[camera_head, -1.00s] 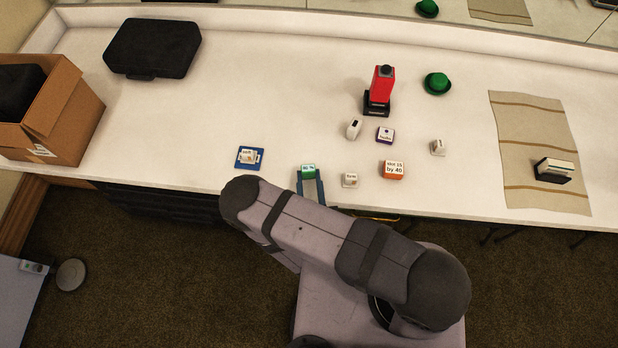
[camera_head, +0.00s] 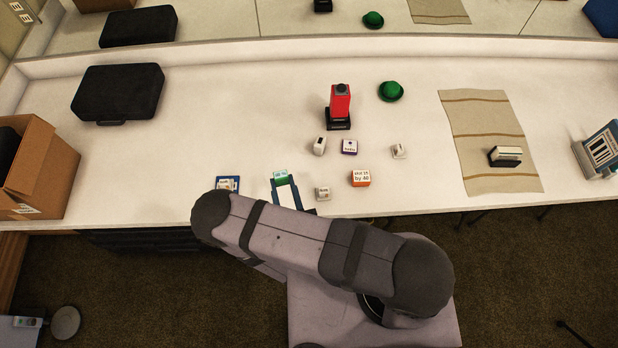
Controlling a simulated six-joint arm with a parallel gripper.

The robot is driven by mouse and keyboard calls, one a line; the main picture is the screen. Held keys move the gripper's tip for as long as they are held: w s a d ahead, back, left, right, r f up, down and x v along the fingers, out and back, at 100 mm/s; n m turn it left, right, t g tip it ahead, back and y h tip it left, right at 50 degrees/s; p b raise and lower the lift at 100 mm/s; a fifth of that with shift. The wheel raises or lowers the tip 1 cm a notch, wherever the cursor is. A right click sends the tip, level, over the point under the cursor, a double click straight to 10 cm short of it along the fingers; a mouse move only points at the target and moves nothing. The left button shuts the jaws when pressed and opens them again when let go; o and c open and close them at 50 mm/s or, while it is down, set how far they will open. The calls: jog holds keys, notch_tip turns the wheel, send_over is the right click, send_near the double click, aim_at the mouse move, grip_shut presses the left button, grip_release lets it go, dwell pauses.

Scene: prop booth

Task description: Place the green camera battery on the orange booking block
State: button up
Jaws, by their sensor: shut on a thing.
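The green camera battery (camera_head: 281,174), with a pale label on its top, is between the fingertips of my gripper (camera_head: 283,181). My gripper is shut on it near the front edge of the counter. The battery appears to be a little above the counter, but the gap is hard to judge from this view. The orange booking block (camera_head: 361,178) sits to the right of the gripper. It has a white top with dark print, and nothing lies on it.
A small white block (camera_head: 323,193) stands between gripper and orange block. A blue pad (camera_head: 228,184) holds a small item at left. A purple-sided block (camera_head: 349,147), white items (camera_head: 319,146) (camera_head: 399,151) and a red object (camera_head: 340,104) stand behind. The counter's left middle is clear.

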jog(key=shift+w+a+r, duration=0.25)
jog(key=shift+r, duration=0.1)
jog(key=shift+m+h, duration=0.3)
jog(key=shift+h, duration=0.1)
jog(key=w+r, duration=0.1)
jog(key=w+a+r, duration=0.1)
jog(key=shift+w+a+r, duration=0.15)
jog(key=shift+w+r, duration=0.2)
jog(key=shift+r, duration=0.05)
notch_tip(320, 180, up, 2)
jog(key=w+d+m+h, duration=0.1)
jog(key=w+d+h, duration=0.1)
jog(key=w, duration=0.1)
jog(key=m+g+h+b, duration=0.5)
jog(key=m+h+b, duration=0.6)
jog(key=b, duration=0.6)
send_over(356, 181)
jog(key=shift+f+n, duration=0.6)
jog(key=shift+f, duration=0.35)
jog(key=shift+h, duration=0.4)
jog(key=shift+s+f, duration=0.1)
jog(key=shift+f, duration=4.9)
jog(key=shift+f, duration=0.15)
